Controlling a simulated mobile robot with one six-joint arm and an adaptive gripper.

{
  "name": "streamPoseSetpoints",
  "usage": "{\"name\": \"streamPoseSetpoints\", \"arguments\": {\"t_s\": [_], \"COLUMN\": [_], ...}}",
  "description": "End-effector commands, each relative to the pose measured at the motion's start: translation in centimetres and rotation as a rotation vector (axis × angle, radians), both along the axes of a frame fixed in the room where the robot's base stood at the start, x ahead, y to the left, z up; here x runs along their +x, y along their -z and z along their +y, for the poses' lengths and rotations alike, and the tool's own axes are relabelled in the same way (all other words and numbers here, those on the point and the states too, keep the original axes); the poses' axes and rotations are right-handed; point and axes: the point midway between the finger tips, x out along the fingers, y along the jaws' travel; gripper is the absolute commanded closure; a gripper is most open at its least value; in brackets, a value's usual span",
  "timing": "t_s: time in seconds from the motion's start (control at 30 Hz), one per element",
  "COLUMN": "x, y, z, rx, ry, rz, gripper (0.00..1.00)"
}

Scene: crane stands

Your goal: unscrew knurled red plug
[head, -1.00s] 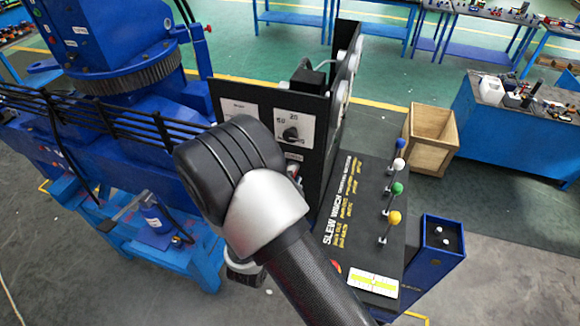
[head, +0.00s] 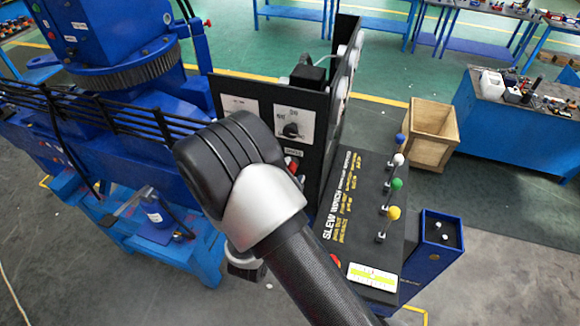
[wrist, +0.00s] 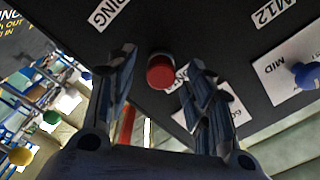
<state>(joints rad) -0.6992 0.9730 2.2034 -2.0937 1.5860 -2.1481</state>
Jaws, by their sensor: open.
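The red plug (wrist: 160,74) shows as a round red cap on a dark panel in the wrist view, near the top middle. Its knurling is too small to make out. My gripper (wrist: 160,62) is open, with one finger on each side of the plug in the picture. I see a gap between the plug and each finger and no contact. How far the fingertips are from the panel is unclear. In the head view my own arm hides most of the gripper, and a small red part (head: 291,164) shows beside the arm at the panel.
A blue knob (wrist: 305,75) on a white MID plate stands at the right of the wrist view. The black console (head: 345,215) carries levers with blue, white, green and yellow (head: 393,213) knobs. A wooden crate (head: 432,135) stands on the floor behind it.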

Motion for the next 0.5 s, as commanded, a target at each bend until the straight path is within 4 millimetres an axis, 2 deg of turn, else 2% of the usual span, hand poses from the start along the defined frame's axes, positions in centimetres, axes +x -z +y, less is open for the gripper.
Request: {"name": "streamPoseSetpoints", "arguments": {"t_s": [0.07,0.17,0.5], "x": [0.01,0.02,0.04], "y": [-0.02,-0.05,0.01], "z": [0.01,0.02,0.03], "rx": [0.001,0.001,0.041], "ry": [0.000,-0.001,0.000], "rz": [0.000,-0.001,-0.017], "gripper": [0.53,0.59,0.59]}}
